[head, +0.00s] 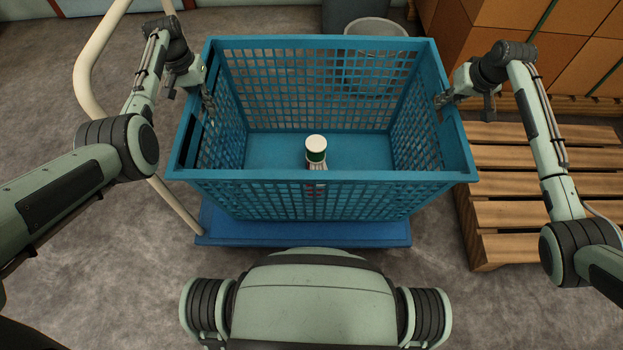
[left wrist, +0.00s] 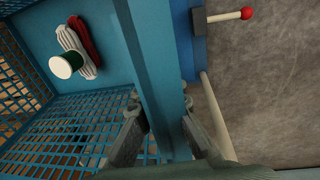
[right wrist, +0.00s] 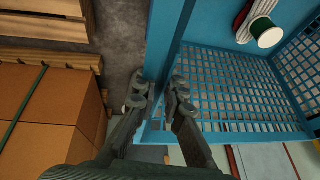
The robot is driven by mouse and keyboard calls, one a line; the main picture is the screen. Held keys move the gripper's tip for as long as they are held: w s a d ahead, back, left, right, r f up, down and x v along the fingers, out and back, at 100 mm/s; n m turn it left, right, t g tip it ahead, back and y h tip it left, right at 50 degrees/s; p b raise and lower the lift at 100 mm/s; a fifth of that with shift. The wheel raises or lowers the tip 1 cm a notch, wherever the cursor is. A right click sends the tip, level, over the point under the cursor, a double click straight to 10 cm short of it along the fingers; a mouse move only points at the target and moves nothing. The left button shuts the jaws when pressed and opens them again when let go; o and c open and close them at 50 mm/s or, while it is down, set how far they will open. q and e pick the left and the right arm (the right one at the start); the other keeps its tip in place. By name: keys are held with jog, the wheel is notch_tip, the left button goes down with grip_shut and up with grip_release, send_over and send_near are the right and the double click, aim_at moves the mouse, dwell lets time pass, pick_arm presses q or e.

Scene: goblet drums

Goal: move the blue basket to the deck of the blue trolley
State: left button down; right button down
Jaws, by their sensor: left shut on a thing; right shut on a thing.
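The blue basket (head: 320,182), an open crate with latticed walls, is upright over the deck (head: 300,232) of the blue trolley, whose front strip shows below it. I cannot tell whether the basket touches the deck. My left gripper (head: 208,98) is shut on the basket's left wall; the left wrist view shows its fingers on both sides of the rim (left wrist: 150,70). My right gripper (head: 443,100) is shut on the right wall, its fingers around the rim (right wrist: 160,50) in the right wrist view. A white and green spool (head: 316,150) lies inside with white and red bundles (left wrist: 82,45).
The trolley's cream handle (head: 88,75) rises at the left. A wooden pallet (head: 510,185) stands close on the right, with cardboard boxes (head: 545,45) behind. A grey bin (head: 375,27) is behind the basket. Grey floor at the left is free.

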aim_at(196, 100)
pick_arm(q)
jog(key=shift+a+r, duration=0.2)
jog(key=shift+a, duration=0.25)
pick_arm(e)
jog(key=shift+a+r, duration=0.25)
jog(key=shift+a, duration=0.3)
pick_arm(q)
jog(key=shift+f, duration=0.1)
pick_arm(e)
jog(key=shift+f, duration=0.1)
